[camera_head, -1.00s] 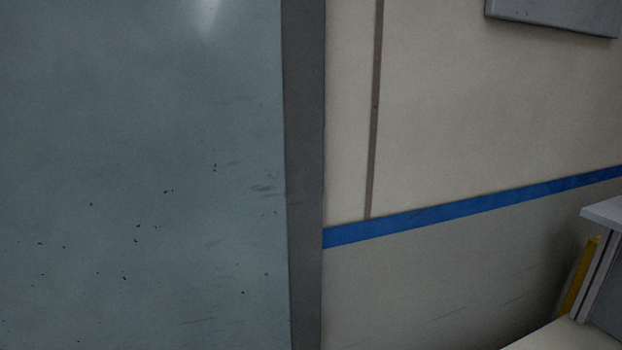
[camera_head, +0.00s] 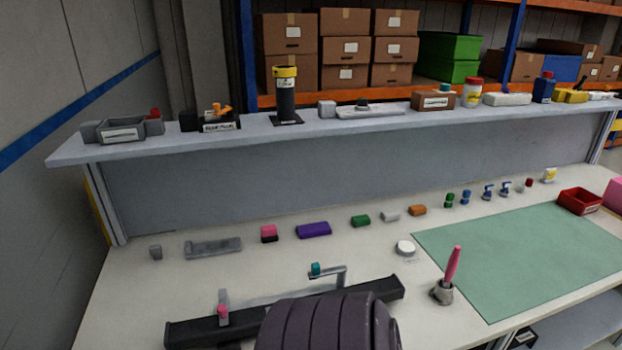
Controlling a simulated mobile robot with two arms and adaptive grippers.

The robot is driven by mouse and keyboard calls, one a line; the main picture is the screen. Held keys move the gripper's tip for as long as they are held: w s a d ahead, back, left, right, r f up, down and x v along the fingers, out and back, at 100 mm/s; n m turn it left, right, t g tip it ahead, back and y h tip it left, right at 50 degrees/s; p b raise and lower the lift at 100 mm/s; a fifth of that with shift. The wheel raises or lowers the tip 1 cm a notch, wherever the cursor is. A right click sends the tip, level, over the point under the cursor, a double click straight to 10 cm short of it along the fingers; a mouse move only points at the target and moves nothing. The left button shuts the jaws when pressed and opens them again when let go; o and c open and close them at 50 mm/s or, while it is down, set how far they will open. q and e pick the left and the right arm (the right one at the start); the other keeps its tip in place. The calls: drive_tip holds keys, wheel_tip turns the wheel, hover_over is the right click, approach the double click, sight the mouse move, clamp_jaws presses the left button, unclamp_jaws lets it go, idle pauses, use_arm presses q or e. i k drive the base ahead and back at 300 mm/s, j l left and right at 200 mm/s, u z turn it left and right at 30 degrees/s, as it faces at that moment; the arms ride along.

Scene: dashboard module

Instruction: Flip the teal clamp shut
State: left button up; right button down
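The teal clamp (camera_head: 316,268) shows as a small teal block on a bent grey metal arm, at the bench's front in the middle of the head view. Its arm reaches right, then bends down toward a long black bar (camera_head: 195,331). I cannot tell from here how far the clamp is open. A similar pink-tipped clamp (camera_head: 223,309) stands upright on the left part of the bar. A dark ribbed rounded shape in front hides the bar's middle. Neither of my grippers is in view.
The bench (camera_head: 130,290) carries a row of small coloured blocks at the back. A pink-handled tool in a grey holder (camera_head: 443,292), a white disc (camera_head: 405,248) and a green mat (camera_head: 530,250) lie to the right. A raised shelf (camera_head: 250,137) with several items spans the back.

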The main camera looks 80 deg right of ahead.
sight(316, 272)
drive_tip(key=z, duration=2.65)
